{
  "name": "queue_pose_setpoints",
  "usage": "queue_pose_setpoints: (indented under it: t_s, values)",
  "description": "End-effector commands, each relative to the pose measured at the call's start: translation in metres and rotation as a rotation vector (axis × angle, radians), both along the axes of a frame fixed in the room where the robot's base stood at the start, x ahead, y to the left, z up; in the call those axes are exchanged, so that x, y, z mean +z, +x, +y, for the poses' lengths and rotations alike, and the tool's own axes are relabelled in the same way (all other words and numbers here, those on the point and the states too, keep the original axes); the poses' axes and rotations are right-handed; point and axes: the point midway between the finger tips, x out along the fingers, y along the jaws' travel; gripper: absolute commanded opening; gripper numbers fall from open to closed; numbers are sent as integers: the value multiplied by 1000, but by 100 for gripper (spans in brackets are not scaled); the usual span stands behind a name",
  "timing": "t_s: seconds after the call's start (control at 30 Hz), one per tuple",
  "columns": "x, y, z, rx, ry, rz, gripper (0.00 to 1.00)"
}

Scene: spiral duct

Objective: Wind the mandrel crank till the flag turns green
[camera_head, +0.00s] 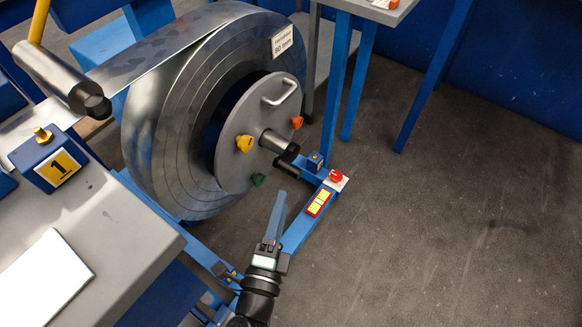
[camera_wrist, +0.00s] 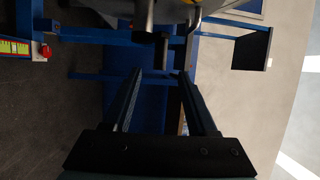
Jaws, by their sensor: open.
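A large coil of metal strip (camera_head: 175,130) stands upright on a blue frame, with a round grey plate (camera_head: 258,112) on its face. A short shaft sticks out of the plate and carries a dark crank (camera_head: 287,158). In the wrist view, a dark bar that looks like the crank handle (camera_wrist: 162,50) lies just ahead of the fingertips. My gripper (camera_head: 280,195) is open below the crank and apart from it; it also shows in the wrist view (camera_wrist: 160,73), with nothing between its fingers. I cannot make out a flag for certain.
The plate bears a yellow knob (camera_head: 244,143), an orange knob (camera_head: 296,122), a green knob (camera_head: 258,180) and a metal handle (camera_head: 281,92). A red button (camera_head: 336,176) sits on the blue base, right of my gripper. A grey table (camera_head: 130,225) stands left. The floor at right is clear.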

Motion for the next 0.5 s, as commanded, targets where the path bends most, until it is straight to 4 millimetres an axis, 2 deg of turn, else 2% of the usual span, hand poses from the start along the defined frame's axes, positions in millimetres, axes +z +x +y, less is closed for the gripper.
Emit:
queue_pose_setpoints:
  t_s: [0.1, 0.3, 0.5]
  values:
    - [1, 28, -7, -1, 0, -4, 58]
    - [3, 66, -16, -1, -1, -4, 58]
    - [4, 89, -21, 0, -1, -2, 58]
